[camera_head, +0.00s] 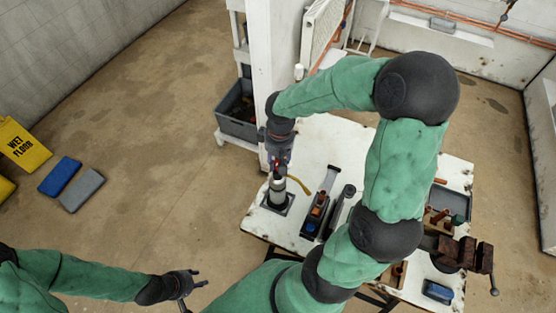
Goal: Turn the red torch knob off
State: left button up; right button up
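The torch (277,190) is a pale upright cylinder on a dark square base near the left corner of the white table (313,158). A small red spot at its top, which looks like the red knob (277,168), shows just below my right gripper (278,163). The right gripper points down at the torch top; whether its fingers touch or enclose the knob cannot be made out. My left gripper (196,288) is over the floor at the lower left, away from the table, with its fingers apart and empty.
A black tray with orange and blue items (315,216) lies right of the torch. A vise (462,254) and a blue box (437,291) are at the table's right. A white post (272,55) and a grey bin (237,118) stand behind. A wet-floor sign (22,145) is far left.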

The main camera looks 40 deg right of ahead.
aim_at(279, 162)
jog(key=o, duration=0.3)
jog(key=r, duration=1.2)
jog(key=shift+d, duration=0.3)
